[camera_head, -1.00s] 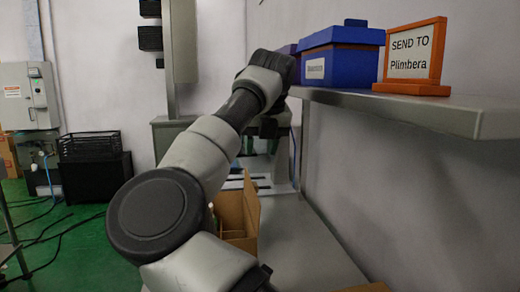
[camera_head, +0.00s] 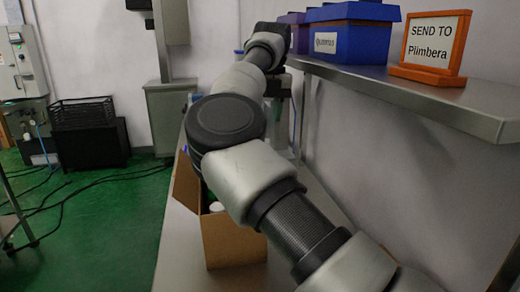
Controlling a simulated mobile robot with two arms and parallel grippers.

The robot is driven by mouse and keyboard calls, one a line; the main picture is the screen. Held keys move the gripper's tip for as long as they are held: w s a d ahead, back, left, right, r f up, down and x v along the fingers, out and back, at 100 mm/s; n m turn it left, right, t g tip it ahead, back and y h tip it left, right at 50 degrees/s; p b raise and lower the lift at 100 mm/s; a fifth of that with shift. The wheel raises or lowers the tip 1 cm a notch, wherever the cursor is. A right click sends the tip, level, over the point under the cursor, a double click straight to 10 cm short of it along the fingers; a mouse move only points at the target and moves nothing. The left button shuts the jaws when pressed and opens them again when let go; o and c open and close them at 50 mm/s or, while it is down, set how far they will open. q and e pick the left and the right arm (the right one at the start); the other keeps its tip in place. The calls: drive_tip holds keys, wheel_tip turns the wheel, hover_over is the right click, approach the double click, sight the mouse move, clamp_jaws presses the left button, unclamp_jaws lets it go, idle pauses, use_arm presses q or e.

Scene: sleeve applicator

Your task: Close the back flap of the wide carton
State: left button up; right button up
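An open brown cardboard carton (camera_head: 230,243) stands on the grey table, partly behind my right arm. One flap (camera_head: 185,182) stands up at its left side. Something green and white shows inside the carton. Its back and right edges are hidden by my arm, so I cannot see how the back flap stands. I cannot tell whether this is the wide carton. My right arm reaches from the lower right over the carton toward the back. A dark part at its far end (camera_head: 277,86) may be the gripper; its fingers cannot be made out. My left gripper is not in view.
A metal shelf (camera_head: 420,92) on the right wall holds a blue bin (camera_head: 352,40) and an orange-framed sign (camera_head: 434,46) close to the arm. The table's left part (camera_head: 178,255) is bare. A black crate (camera_head: 88,130) stands on the green floor.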

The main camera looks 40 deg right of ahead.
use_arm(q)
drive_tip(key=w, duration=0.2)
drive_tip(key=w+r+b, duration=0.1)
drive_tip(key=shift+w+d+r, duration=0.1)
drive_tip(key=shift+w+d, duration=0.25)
use_arm(e)
drive_tip(key=f, duration=1)
drive_tip(key=shift+w+a+f, duration=0.15)
drive_tip(key=shift+a, duration=0.15)
drive_tip(key=shift+c, duration=0.4)
clamp_jaws()
